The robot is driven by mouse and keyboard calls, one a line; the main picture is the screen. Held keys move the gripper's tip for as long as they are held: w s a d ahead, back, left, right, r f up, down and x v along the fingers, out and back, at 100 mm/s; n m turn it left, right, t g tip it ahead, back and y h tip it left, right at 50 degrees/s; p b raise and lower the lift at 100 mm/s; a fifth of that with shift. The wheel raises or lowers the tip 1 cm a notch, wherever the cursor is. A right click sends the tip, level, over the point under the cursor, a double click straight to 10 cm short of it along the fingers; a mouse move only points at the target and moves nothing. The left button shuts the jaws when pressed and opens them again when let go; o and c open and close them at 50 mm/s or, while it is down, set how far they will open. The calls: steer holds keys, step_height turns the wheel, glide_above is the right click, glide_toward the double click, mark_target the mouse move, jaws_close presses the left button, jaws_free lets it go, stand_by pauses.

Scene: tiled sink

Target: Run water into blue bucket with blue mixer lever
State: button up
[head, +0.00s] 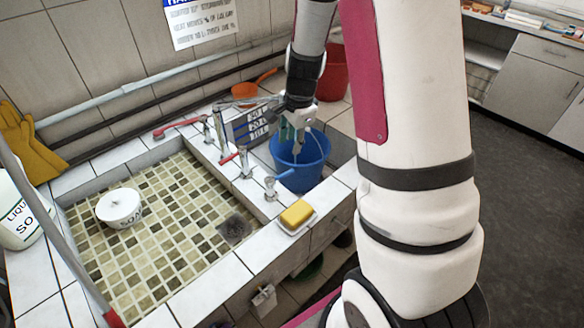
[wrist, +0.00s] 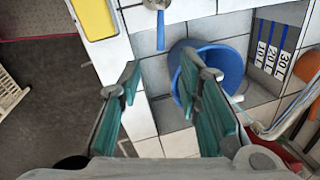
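The blue bucket (head: 312,172) stands in the small basin on the right. It also shows in the wrist view (wrist: 222,68), partly behind one finger. The blue mixer lever (head: 284,175) is on a chrome tap at the basin's near left corner. In the wrist view the lever (wrist: 156,4) is cut by the top edge. My gripper (head: 291,138) hangs over the bucket, pointing down. In the wrist view its two green-padded fingers (wrist: 160,72) are wide apart with nothing between them. The gripper is clear of the lever. I see no running water.
A yellow sponge (head: 297,213) lies on a dish near the blue lever. Taps with red levers (head: 230,158) stand on the divider. The large tiled basin (head: 165,240) holds a white soap bowl (head: 120,207) and a dark pad (head: 235,228). A red bucket (head: 334,75) stands behind.

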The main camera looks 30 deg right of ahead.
mark_target(286, 173)
steer(key=w+f, duration=0.1)
steer(key=f, duration=0.3)
steer(key=w+f, duration=0.1)
steer(key=f, duration=0.4)
steer(key=w+f+p, duration=0.1)
steer(key=f, duration=0.3)
steer(key=shift+f, duration=0.3)
steer(key=shift+c, duration=0.2)
steer(key=shift+s, duration=0.1)
jaws_close()
